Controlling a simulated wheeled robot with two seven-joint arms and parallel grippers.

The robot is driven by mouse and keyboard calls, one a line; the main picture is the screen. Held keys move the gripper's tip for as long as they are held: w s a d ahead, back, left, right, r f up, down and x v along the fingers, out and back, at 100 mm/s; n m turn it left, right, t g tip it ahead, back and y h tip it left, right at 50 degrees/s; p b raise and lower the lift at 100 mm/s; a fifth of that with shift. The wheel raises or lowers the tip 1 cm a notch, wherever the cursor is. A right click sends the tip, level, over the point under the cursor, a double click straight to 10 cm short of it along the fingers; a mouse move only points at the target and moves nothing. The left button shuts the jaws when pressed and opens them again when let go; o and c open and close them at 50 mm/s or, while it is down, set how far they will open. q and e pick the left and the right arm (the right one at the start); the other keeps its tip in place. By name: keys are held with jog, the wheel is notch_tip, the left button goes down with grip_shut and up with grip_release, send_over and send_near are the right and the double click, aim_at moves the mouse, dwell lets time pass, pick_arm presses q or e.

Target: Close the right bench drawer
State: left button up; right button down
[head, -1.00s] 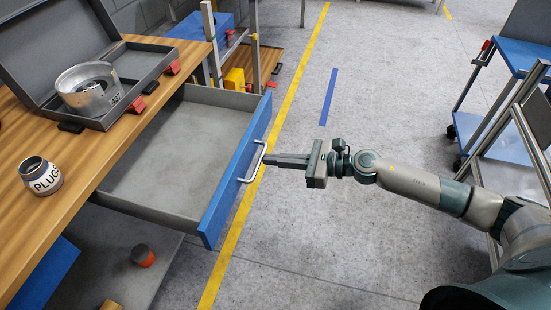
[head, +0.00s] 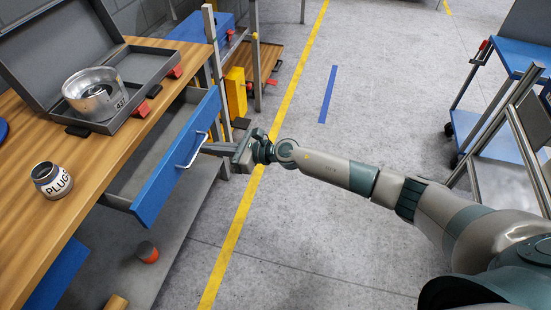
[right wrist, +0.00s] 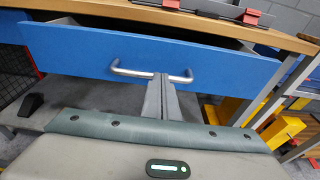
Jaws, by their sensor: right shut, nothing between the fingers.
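The bench drawer (head: 176,160) has a blue front and a silver bar handle (head: 193,150). It stands partly open, with a strip of its grey inside showing between the front and the wooden bench top. My right gripper (head: 207,149) is shut and empty, with its fingertips at the handle. In the right wrist view the blue drawer front (right wrist: 220,65) fills the upper part, and the shut fingers (right wrist: 160,80) reach the middle of the handle (right wrist: 125,70). Whether they touch the front is hard to tell. My left gripper is not in view.
On the bench top (head: 90,165) stand an open grey case (head: 150,68) holding a metal pot (head: 95,92), and a jar marked PLUG (head: 52,180). A lower shelf holds a dark and orange object (head: 147,252). A blue cart (head: 490,135) stands right. The floor between is clear.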

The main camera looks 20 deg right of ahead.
jog(key=x, duration=0.4)
jog(key=r+b+x, duration=0.1)
jog(key=x, duration=0.3)
jog(key=r+b+x, duration=0.1)
jog(key=x, duration=0.2)
jog(key=shift+w+a, duration=0.35)
jog(key=shift+a, duration=0.2)
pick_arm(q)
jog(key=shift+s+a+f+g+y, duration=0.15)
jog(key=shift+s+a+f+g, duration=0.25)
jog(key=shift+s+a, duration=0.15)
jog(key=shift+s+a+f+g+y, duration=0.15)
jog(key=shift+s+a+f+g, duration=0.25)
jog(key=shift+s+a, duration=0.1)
pick_arm(e)
jog(key=shift+w+r, duration=0.1)
jog(key=shift+r, duration=0.15)
